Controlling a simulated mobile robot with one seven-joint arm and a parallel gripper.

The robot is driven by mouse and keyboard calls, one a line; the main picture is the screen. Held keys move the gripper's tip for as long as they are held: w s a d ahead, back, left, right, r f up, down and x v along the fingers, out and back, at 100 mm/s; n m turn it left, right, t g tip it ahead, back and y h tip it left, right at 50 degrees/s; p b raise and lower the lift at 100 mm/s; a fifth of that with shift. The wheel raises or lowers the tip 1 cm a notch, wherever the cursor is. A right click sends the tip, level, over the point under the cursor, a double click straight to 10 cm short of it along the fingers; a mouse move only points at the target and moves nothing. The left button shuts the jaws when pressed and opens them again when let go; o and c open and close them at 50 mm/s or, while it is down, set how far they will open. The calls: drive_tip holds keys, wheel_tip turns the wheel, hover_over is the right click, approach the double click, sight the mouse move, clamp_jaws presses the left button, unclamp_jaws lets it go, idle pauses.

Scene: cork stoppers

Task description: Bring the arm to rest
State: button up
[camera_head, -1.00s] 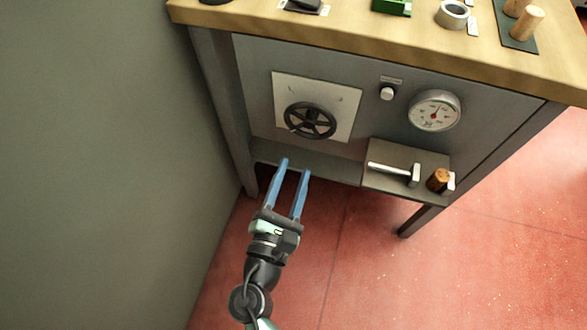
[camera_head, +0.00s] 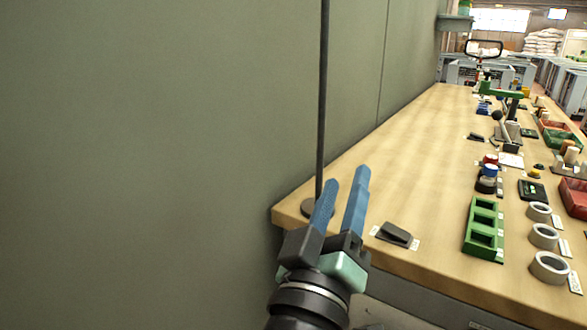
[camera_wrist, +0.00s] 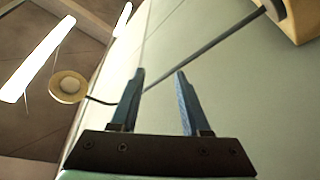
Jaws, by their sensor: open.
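My gripper (camera_head: 344,192) is raised in front of the near left corner of the wooden workbench (camera_head: 375,185) in the head view. Its two blue fingers point up and are apart, with nothing between them. The wrist view also shows my gripper (camera_wrist: 161,80) open and empty, with the green-grey wall and the ceiling beyond it. My arm comes up from the bottom edge; most of it is out of view.
A thin dark pole (camera_head: 322,100) on a round base stands at the bench corner, just behind my fingers. The wall (camera_head: 150,160) fills the left. A black pedal-like item (camera_head: 396,234), a green tray (camera_head: 484,228) and several grey rings (camera_head: 549,267) lie on the bench.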

drive_tip(key=s+a+r+m+t+y+p, duration=0.15)
drive_tip(key=s+a+r+t+y, duration=0.35)
drive_tip(key=r, duration=0.6)
drive_tip(key=s+a+r+m+t+y+b, duration=0.1)
drive_tip(key=s+r+m+t+y, duration=0.15)
drive_tip(key=s+r, duration=0.7)
drive_tip(key=w+r+p, duration=0.3)
drive_tip(key=r+p, duration=2.7)
drive_tip(key=r, duration=0.1)
